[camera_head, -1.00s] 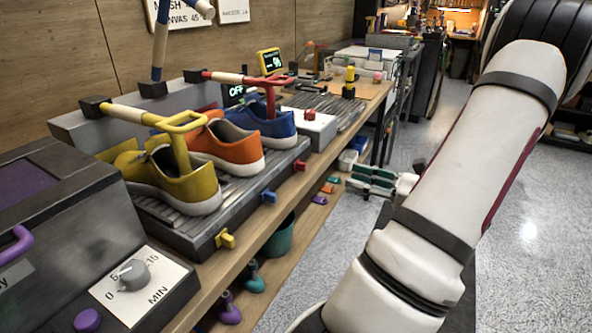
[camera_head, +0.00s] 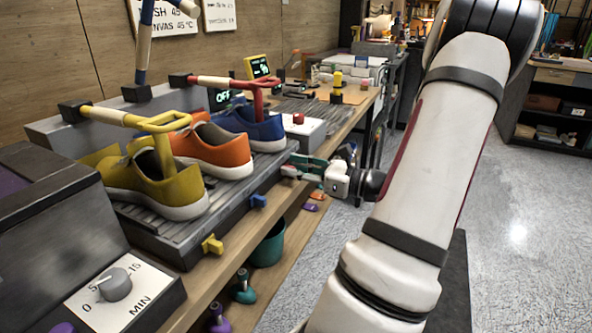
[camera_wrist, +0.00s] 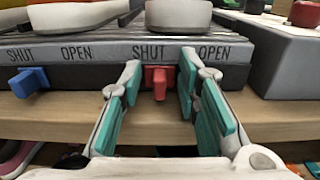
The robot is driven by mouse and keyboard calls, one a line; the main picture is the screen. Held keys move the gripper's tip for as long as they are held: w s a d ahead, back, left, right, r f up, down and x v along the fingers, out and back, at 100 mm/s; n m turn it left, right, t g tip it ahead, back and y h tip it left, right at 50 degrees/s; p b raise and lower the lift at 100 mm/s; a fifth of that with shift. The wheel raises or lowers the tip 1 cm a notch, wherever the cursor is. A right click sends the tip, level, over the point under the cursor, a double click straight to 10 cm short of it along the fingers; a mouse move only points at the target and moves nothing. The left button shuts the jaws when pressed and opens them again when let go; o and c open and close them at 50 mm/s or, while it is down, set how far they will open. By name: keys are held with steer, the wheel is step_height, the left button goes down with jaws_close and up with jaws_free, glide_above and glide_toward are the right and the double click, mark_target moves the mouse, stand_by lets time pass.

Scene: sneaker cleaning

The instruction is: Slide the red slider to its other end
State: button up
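The red slider (camera_wrist: 159,82) sits on the front face of the grey shoe rack (camera_wrist: 255,75), below the word SHUT, with OPEN to its right in the wrist view. My gripper (camera_wrist: 160,88) is open, with one teal-padded finger on each side of the red slider. Gaps show between the pads and the slider; whether a fingertip touches it I cannot tell. In the head view my gripper (camera_head: 303,170) is at the rack's far front end, and I cannot make out the red slider there.
The blue slider (camera_wrist: 29,82) is left of my gripper, and the yellow slider (camera_head: 212,244) is at the rack's near end. Yellow, orange and blue sneakers stand on the rack. A white box with a red button (camera_head: 298,119) stands beyond. A wooden ledge (camera_wrist: 60,110) runs below.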

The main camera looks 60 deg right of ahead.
steer(key=shift+c, duration=0.6)
jaws_close()
steer(key=shift+w+d+p, duration=0.2)
steer(key=shift+d+p, duration=0.65)
steer(key=shift+d, duration=1.55)
steer(key=shift+o, duration=0.6)
jaws_free()
steer(key=shift+d, duration=0.1)
steer(key=shift+s, duration=0.1)
steer(key=s, duration=1.1)
steer(key=shift+s+d, duration=0.35)
